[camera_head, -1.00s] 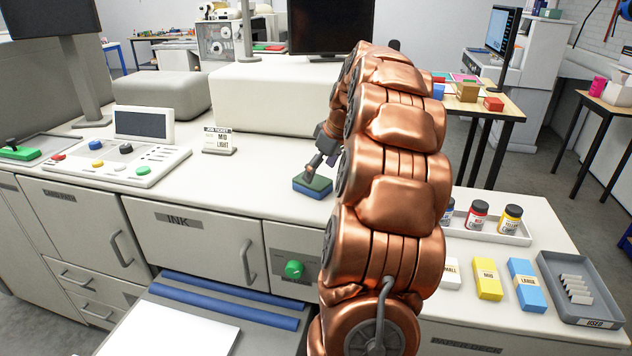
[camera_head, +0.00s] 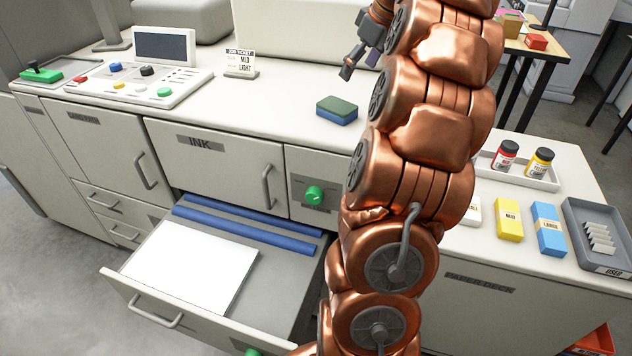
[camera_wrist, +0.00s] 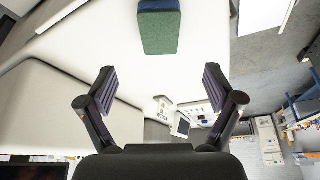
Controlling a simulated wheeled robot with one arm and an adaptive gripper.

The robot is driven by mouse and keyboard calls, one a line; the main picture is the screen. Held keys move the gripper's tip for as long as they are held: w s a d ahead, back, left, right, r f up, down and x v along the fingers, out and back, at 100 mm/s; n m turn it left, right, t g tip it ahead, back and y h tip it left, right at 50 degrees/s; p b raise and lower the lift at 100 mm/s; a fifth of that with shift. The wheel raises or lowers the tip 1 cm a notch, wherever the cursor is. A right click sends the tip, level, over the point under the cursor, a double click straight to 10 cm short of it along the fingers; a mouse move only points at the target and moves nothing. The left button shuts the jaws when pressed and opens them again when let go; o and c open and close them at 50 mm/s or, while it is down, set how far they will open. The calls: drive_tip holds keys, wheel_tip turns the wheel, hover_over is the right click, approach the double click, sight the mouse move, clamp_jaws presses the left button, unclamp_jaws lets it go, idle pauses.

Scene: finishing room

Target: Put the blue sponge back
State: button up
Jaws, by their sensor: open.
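The sponge (camera_head: 337,110), green on top and blue below, lies flat on the white counter, behind the panel with the green knob. It also shows at the top of the wrist view (camera_wrist: 160,28), beyond my fingertips. My gripper (camera_head: 350,66) is above the counter, up and to the right of the sponge in the head view, partly hidden by my arm. In the wrist view my gripper (camera_wrist: 160,82) has its two fingers spread wide with nothing between them. It is apart from the sponge.
An open drawer (camera_head: 160,311) holds a white sheet (camera_head: 190,262) and blue bars. A control panel (camera_head: 138,88) and job ticket card (camera_head: 240,63) stand to the left. Yellow (camera_head: 509,219) and blue (camera_head: 549,228) boxes, a bottle tray (camera_head: 538,181) and a grey tray (camera_head: 590,215) are right.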

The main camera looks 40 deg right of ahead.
drive_tip(key=shift+a, duration=0.15)
drive_tip(key=s+a+f+g+y, duration=0.15)
drive_tip(key=a+f, duration=0.25)
drive_tip(key=a, duration=1)
drive_tip(key=s+a+f+g, duration=0.1)
drive_tip(key=a+f+g, duration=0.15)
drive_tip(key=a, duration=1.25)
drive_tip(key=s+a+f, duration=0.3)
drive_tip(key=s+f, duration=0.1)
drive_tip(key=s, duration=0.3)
drive_tip(key=s+a+f+g+h, duration=0.1)
drive_tip(key=s+a+f, duration=0.3)
drive_tip(key=s, duration=0.2)
drive_tip(key=s+a+f+m+g+h, duration=0.1)
drive_tip(key=s+a+f, duration=0.3)
drive_tip(key=s, duration=0.3)
drive_tip(key=shift+s+f, duration=0.3)
drive_tip(key=shift+a, duration=0.1)
